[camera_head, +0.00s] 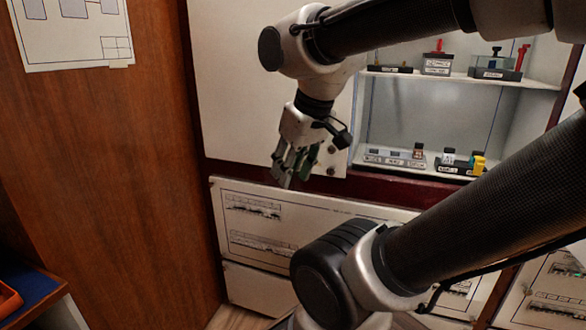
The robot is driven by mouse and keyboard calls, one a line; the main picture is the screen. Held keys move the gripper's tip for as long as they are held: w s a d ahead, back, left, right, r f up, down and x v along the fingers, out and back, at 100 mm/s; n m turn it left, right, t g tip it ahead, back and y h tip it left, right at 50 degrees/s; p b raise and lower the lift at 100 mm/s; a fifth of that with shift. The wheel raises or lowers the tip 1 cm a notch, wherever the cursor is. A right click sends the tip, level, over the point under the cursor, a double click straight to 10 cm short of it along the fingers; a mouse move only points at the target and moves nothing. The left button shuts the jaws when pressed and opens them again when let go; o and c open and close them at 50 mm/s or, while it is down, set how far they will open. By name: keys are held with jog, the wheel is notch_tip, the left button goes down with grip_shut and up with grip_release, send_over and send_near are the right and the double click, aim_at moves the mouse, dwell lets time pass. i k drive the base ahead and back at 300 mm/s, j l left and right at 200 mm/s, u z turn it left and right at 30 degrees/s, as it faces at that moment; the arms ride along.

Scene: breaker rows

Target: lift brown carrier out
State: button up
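My gripper (286,180) hangs fingers-down in front of the white cabinet, left of the open shelf compartment. Its fingers look close together, but the gap between them is too small to judge. A dark greenish patch shows beside the fingers, and I cannot tell what it is. A small brownish upright piece (418,151) stands on the lower shelf (398,168), well to the right of my gripper and apart from it. It may be the brown carrier, but it is too small to be sure.
On the lower shelf, a yellow piece (479,165) stands at the right, partly behind my forearm. The upper shelf (462,78) holds dark labelled blocks with red pieces (440,45). White panels (262,222) with printed rows lie below. A wooden wall (110,160) bounds the left.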

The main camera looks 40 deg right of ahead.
aim_at(418, 153)
jog(key=z, duration=1.9)
jog(key=i+j+z, duration=0.15)
jog(key=j+z, duration=0.25)
jog(key=i+j+z, duration=0.1)
jog(key=j+z, duration=0.3)
jog(key=j, duration=0.15)
jog(key=j+z, duration=0.4)
